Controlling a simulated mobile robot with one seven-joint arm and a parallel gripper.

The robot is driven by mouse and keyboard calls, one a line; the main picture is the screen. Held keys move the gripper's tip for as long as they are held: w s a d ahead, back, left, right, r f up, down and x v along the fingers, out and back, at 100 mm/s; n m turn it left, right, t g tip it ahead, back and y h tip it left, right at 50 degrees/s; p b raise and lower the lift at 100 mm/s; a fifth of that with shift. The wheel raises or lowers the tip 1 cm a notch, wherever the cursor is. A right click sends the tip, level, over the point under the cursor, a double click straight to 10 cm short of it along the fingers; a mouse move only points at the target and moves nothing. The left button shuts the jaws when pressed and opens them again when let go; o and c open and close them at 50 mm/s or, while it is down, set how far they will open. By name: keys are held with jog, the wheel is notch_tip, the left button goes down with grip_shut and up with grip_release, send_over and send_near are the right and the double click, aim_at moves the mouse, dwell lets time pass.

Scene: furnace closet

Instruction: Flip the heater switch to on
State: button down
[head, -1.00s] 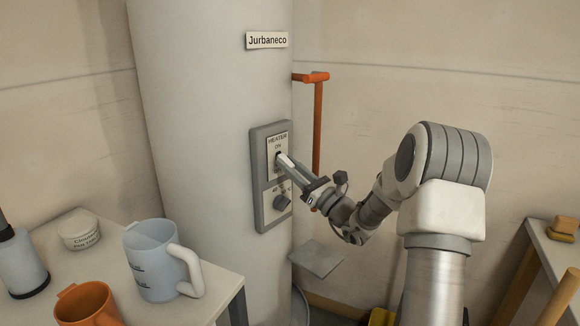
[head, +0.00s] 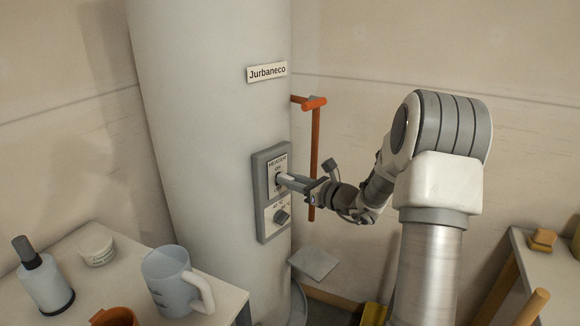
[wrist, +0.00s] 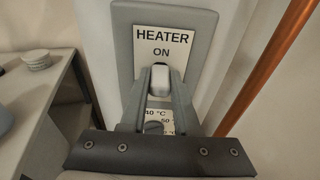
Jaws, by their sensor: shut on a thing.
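The heater panel (head: 260,184) is a grey plate on the tall white cylinder, with a white "HEATER" label and "ON" at its top. The label also shows in the wrist view (wrist: 164,42). The white switch lever (wrist: 158,76) stands below "ON", between my fingertips. My gripper (head: 285,179) reaches the panel from the right and is shut on the lever; it also shows in the wrist view (wrist: 159,84). The fingers hide the lower part of the switch plate. A dark temperature dial (head: 282,216) sits below, partly hidden in the wrist view.
An orange pipe (head: 316,160) runs upright just right of the panel, close to my wrist. A table at left holds a jug (head: 168,280), a bottle (head: 45,285) and a tub (head: 96,246). Another table (head: 545,262) stands at right.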

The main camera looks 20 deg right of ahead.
jog(key=g+p, duration=0.1)
jog(key=p, duration=0.2)
jog(key=r+g+h+p, duration=0.1)
jog(key=g+p, duration=0.1)
jog(key=p, duration=0.2)
jog(key=r+g+h+p, duration=0.1)
jog(key=p, duration=0.2)
jog(key=shift+w+a+r, duration=0.1)
jog(key=shift+w+r, duration=0.1)
jog(key=shift+r, duration=0.05)
jog(key=g+p, duration=0.1)
jog(key=p, duration=0.2)
jog(key=shift+h, duration=0.3)
jog(key=shift+w+g, duration=0.1)
jog(key=shift+g, duration=0.2)
jog(key=shift+f+p, duration=0.15)
jog(key=shift+p, duration=0.4)
jog(key=c, duration=0.6)
grip_release()
jog(key=shift+c, duration=0.2)
jog(key=v, duration=1.7)
jog(key=shift+a+r, duration=0.2)
jog(key=shift+r, duration=0.2)
jog(key=shift+a, duration=0.1)
